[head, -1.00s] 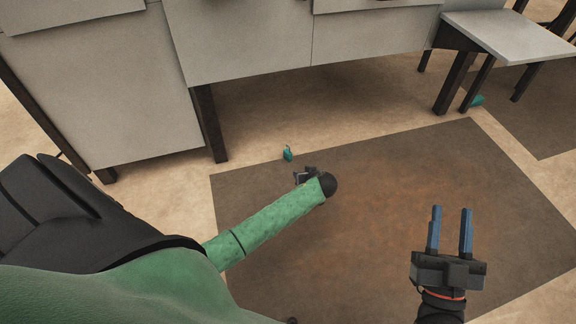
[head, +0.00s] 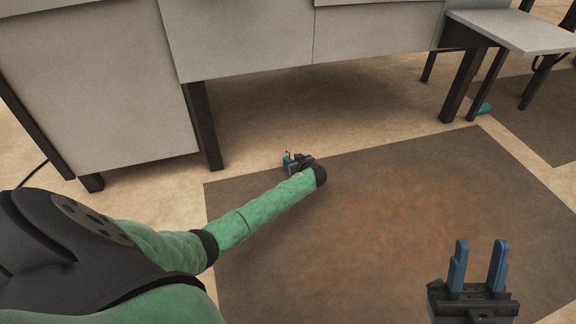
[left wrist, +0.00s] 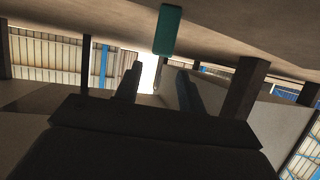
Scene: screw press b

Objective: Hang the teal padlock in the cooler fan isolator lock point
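A small teal padlock (head: 287,154) is on the floor at the mat's far left edge, mostly hidden by my left gripper (head: 294,159). In the left wrist view the scene is upside down. There the teal padlock body (left wrist: 167,31) shows at the floor, with a thin shackle pointing toward the gap between the fingertips (left wrist: 157,78). The left fingers are apart; I see no grip on the padlock. My right gripper (head: 478,264) is open and empty at lower right. The cooler fan isolator lock point is not identifiable in these views.
A brown mat (head: 400,210) covers much of the floor. A long grey cabinet on dark legs (head: 240,40) stands beyond it. A side table (head: 515,32) is at upper right, with another teal object (head: 484,109) on the floor by its legs.

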